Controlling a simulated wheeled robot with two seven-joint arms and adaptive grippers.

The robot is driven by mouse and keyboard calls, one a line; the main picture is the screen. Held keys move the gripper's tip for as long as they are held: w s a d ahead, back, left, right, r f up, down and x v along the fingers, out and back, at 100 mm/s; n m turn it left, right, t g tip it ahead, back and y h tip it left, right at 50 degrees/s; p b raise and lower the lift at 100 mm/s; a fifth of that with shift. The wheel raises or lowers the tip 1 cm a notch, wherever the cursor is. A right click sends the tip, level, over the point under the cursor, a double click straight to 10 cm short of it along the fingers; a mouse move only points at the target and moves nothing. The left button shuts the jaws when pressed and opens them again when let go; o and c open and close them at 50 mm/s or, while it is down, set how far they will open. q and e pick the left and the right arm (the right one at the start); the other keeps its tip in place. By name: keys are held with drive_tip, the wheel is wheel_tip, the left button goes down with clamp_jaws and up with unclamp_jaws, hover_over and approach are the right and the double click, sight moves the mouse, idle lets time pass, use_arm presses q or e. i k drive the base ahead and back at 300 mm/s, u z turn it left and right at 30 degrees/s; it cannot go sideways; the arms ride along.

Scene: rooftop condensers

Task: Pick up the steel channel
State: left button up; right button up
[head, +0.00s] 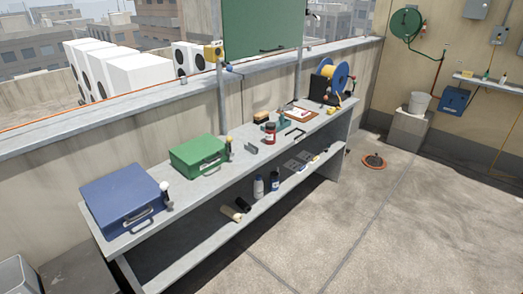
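A small grey angular piece that looks like the steel channel (251,149) lies on the top of the grey workbench (205,189). It sits between the green metal case (198,155) on its left and a red can (270,133) on its right. It is small in the head view, so its exact profile is hard to make out. Neither of my grippers is in view.
A blue case (125,203) stands at the bench's near left end. A clipboard (299,113) and a cable reel (337,77) stand toward the far end. The lower shelf (200,244) holds bottles and rolls.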

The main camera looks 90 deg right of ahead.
sight(251, 148)
drive_tip(key=z, duration=2.7)
